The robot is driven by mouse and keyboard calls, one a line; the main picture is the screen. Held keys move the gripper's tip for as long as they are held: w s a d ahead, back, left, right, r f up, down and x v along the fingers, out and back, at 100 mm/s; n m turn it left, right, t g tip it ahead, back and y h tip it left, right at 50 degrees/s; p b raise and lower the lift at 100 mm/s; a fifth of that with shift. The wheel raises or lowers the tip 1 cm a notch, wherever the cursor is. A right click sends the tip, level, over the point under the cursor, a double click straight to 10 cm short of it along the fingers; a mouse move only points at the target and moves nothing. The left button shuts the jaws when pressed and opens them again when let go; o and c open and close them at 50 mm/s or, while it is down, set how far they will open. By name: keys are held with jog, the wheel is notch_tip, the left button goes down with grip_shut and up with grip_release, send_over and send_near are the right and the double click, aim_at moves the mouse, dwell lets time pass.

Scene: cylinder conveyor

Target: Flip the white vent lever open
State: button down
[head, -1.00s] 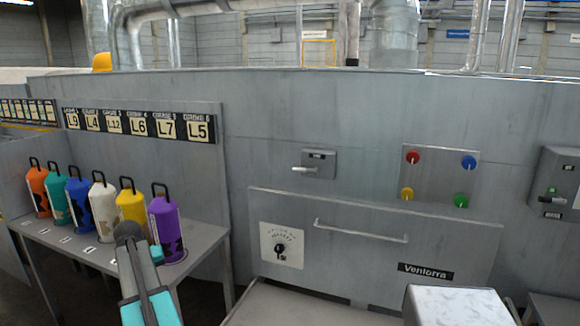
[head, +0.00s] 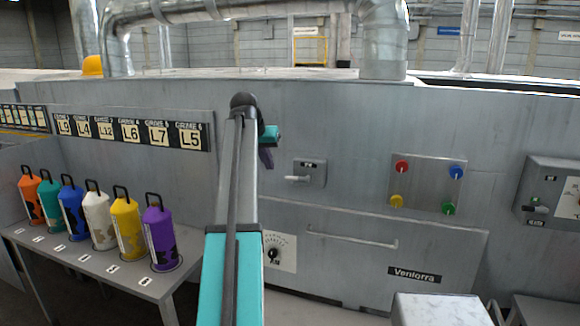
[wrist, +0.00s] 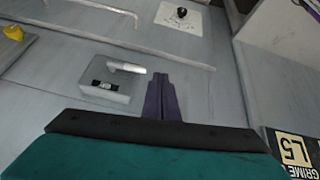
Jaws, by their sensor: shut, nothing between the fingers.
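The white vent lever (head: 298,179) sticks out to the left from a small grey plate (head: 313,174) on the machine's front wall. In the wrist view the lever (wrist: 126,67) lies just left of my fingers, with its plate (wrist: 104,92) below it. My gripper (head: 266,158) is raised in front of the wall, left of the lever and a little higher. In the wrist view its dark purple fingers (wrist: 160,95) are together and empty. They are apart from the lever, with a small gap between. My arm hides part of the wall in the head view.
A panel with coloured knobs (head: 427,184) is right of the lever. Below are a long handle (head: 350,238) and a dial plate (head: 279,251). Several coloured cylinders stand on a bench (head: 150,286) at left. Label signs (head: 130,131) hang above them.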

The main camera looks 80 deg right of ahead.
aim_at(296, 179)
jog(key=s+r+m, duration=0.1)
jog(key=s+r, duration=0.3)
jog(key=shift+s+d+r+g, duration=0.15)
jog(key=shift+s+g, duration=0.15)
jog(key=shift+s, duration=0.1)
jog(key=shift+d, duration=0.1)
jog(key=p+x, duration=0.2)
jog(key=x, duration=0.8)
jog(key=shift+p, duration=0.35)
jog(key=shift+w, duration=0.1)
dwell(0.3)
